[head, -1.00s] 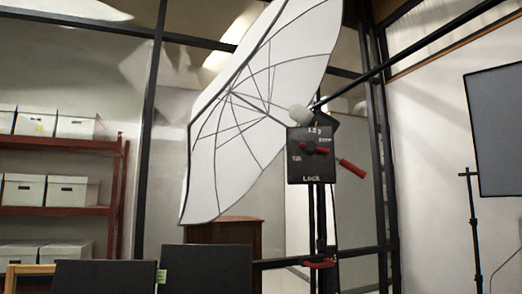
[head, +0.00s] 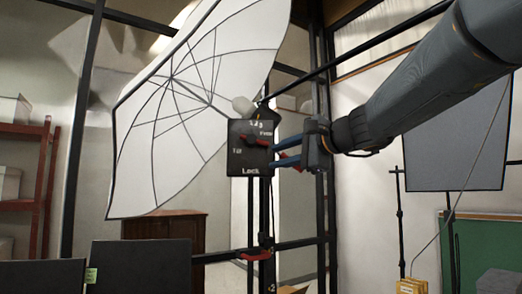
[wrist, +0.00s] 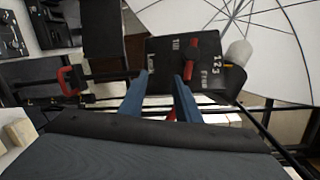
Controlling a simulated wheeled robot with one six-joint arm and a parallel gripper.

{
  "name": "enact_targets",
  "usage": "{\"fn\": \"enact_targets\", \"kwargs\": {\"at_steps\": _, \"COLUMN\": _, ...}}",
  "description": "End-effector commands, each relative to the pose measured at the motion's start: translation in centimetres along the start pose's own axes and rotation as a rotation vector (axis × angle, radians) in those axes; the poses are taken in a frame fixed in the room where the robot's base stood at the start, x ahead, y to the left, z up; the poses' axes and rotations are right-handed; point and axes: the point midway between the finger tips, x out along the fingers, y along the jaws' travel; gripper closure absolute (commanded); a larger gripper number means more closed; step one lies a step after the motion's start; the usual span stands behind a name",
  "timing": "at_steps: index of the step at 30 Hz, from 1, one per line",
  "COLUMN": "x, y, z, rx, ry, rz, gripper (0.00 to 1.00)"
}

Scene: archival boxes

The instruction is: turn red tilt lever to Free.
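The black tilt box (head: 249,160) hangs on a dark stand beside the white umbrella. "Lock" is at its bottom, and a word that looks like "Free" is at upper right. The red tilt lever (head: 255,141) lies across its face, handle pointing right and slightly down, just below that word. The lever also shows in the wrist view (wrist: 192,55). My gripper (head: 275,150) is at the box's right edge, its blue fingers pointing at the lever. In the wrist view my gripper (wrist: 160,75) is open, with the lever's handle end near the right fingertip; contact is unclear.
A second red handle (head: 290,160) shows behind my fingers, and a lower red one (head: 255,254) sits on the stand. The white umbrella (head: 190,110) spreads left of the box. A dark panel on a stand (head: 455,140) is at right; black panels (head: 140,267) stand at lower left.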

Motion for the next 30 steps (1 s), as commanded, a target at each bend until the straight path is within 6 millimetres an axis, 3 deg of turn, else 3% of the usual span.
{"fn": "enact_targets", "kwargs": {"at_steps": 1, "x": -0.3, "y": -1.9, "z": 0.8, "rx": 0.017, "ry": -0.016, "rz": -0.039, "gripper": 0.7}}
{"fn": "enact_targets", "kwargs": {"at_steps": 3, "x": -0.6, "y": -3.7, "z": 1.5, "rx": 0.037, "ry": -0.034, "rz": -0.078, "gripper": 0.7}}
{"fn": "enact_targets", "kwargs": {"at_steps": 6, "x": -0.5, "y": -5.0, "z": 2.0, "rx": 0.051, "ry": -0.046, "rz": -0.102, "gripper": 0.7}}
{"fn": "enact_targets", "kwargs": {"at_steps": 21, "x": 6.1, "y": -5.6, "z": 2.3, "rx": 0.051, "ry": -0.045, "rz": -0.1, "gripper": 0.7}}
{"fn": "enact_targets", "kwargs": {"at_steps": 30, "x": 6.9, "y": -5.6, "z": 2.2, "rx": 0.051, "ry": -0.044, "rz": -0.101, "gripper": 0.7}}
